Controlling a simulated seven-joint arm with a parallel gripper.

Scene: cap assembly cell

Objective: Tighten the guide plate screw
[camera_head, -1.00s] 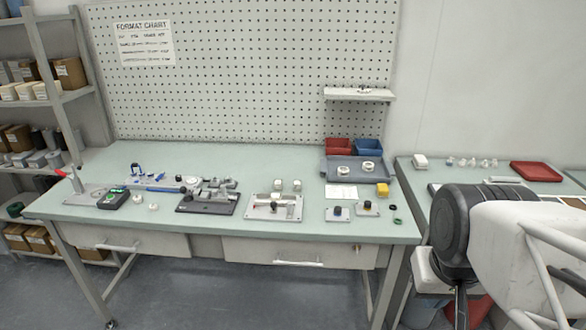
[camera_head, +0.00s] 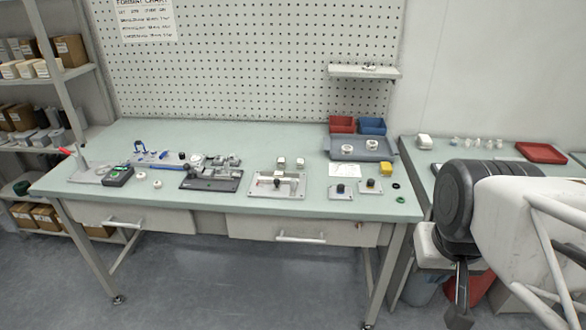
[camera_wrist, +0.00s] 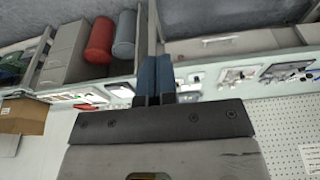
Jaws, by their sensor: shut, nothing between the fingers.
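Several fixtures stand on the green bench top (camera_head: 240,145). A light metal plate (camera_head: 293,190) with a dark knob (camera_head: 277,183) lies near the front middle. A dark base with grey metal blocks (camera_head: 212,180) lies left of it. Two small plates, each with a dark knob, lie to the right (camera_head: 341,191) (camera_head: 371,187). Which part is the guide plate screw, I cannot tell at this size. My gripper shows in the wrist view (camera_wrist: 155,78), blue fingertips together and holding nothing. It is apart from the bench fixtures, which appear small and upside down beyond it.
A grey tray (camera_head: 357,156) holds white rings, with a red bin (camera_head: 342,124) and a blue bin (camera_head: 372,126) behind. A small shelf (camera_head: 365,71) juts from the pegboard (camera_head: 250,60). A second bench with a red tray (camera_head: 541,152) stands right. The back middle of the bench is clear.

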